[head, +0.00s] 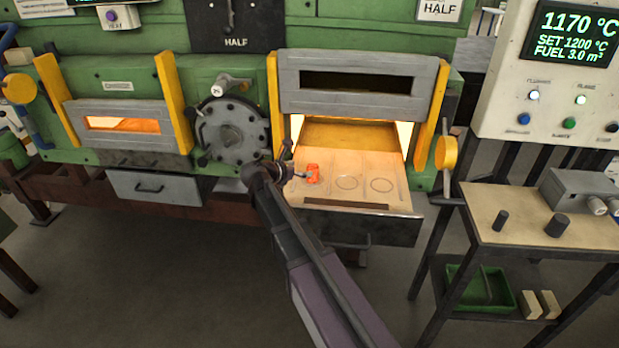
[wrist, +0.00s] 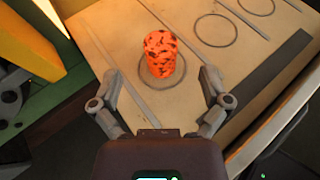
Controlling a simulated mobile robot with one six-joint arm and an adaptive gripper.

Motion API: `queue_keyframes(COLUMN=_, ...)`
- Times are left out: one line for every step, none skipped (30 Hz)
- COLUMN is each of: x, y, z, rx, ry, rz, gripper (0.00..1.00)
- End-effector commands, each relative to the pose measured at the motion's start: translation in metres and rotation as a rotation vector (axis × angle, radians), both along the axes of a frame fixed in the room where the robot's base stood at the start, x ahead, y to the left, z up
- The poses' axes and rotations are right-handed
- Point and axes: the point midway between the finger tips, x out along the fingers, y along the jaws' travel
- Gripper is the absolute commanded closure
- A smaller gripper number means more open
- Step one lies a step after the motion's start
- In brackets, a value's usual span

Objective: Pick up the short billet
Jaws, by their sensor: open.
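A glowing orange billet (head: 313,174) with dark flecks stands upright on the pulled-out hearth plate (head: 400,195) before the open furnace door. In the wrist view, the orange billet (wrist: 160,52) stands in the leftmost marked ring. My gripper (wrist: 160,74) is open and empty, its two fingers spread to the left and right of the billet's near side, not touching it. In the head view, my gripper (head: 302,176) is at the plate's left side, close beside the billet. Two dark cylinders stand on the right table, a thin one (head: 501,220) and a thicker one (head: 558,225).
Two more rings on the plate are empty, separated by thin raised strips. A dark bar (head: 346,204) lies along the plate's front. Yellow door guides (head: 272,105) flank the opening. The right table (head: 530,236) also holds a grey box (head: 580,190).

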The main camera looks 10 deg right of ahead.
Motion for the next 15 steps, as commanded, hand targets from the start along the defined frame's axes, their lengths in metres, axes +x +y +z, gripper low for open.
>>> queue_keyframes(x=0.0032, y=-0.0034, z=-0.0035, rx=0.0, ry=0.0, rz=-0.001, gripper=0.03)
queue_keyframes(x=0.0042, y=-0.0049, z=-0.0041, rx=0.0, ry=0.0, rz=-0.001, gripper=0.03)
queue_keyframes(x=0.0051, y=-0.0066, z=-0.0046, rx=0.0, ry=0.0, rz=-0.001, gripper=0.03)
queue_keyframes(x=0.0057, y=-0.0076, z=-0.0047, rx=0.0, ry=0.0, rz=-0.001, gripper=0.03)
queue_keyframes(x=0.0061, y=-0.0082, z=-0.0048, rx=0.0, ry=0.0, rz=0.0, gripper=0.03)
queue_keyframes(x=0.0064, y=-0.0088, z=-0.0048, rx=0.0, ry=0.0, rz=0.0, gripper=0.03)
queue_keyframes(x=0.0065, y=-0.0089, z=-0.0047, rx=0.0, ry=0.0, rz=0.0, gripper=0.03)
queue_keyframes(x=0.0065, y=-0.0089, z=-0.0046, rx=0.0, ry=0.0, rz=0.0, gripper=0.03)
queue_keyframes(x=0.0064, y=-0.0087, z=-0.0044, rx=0.0, ry=0.0, rz=0.0, gripper=0.03)
queue_keyframes(x=0.0064, y=-0.0087, z=-0.0043, rx=0.0, ry=0.0, rz=0.0, gripper=0.03)
queue_keyframes(x=0.0063, y=-0.0086, z=-0.0043, rx=0.0, ry=0.0, rz=0.001, gripper=0.03)
queue_keyframes(x=0.0063, y=-0.0084, z=-0.0044, rx=0.0, ry=0.0, rz=0.001, gripper=0.03)
queue_keyframes(x=0.0063, y=-0.0084, z=-0.0043, rx=0.0, ry=0.0, rz=0.001, gripper=0.03)
queue_keyframes(x=0.0062, y=-0.0083, z=-0.0043, rx=0.0, ry=0.0, rz=0.001, gripper=0.03)
queue_keyframes(x=0.0063, y=-0.0083, z=-0.0044, rx=0.0, ry=0.0, rz=0.001, gripper=0.03)
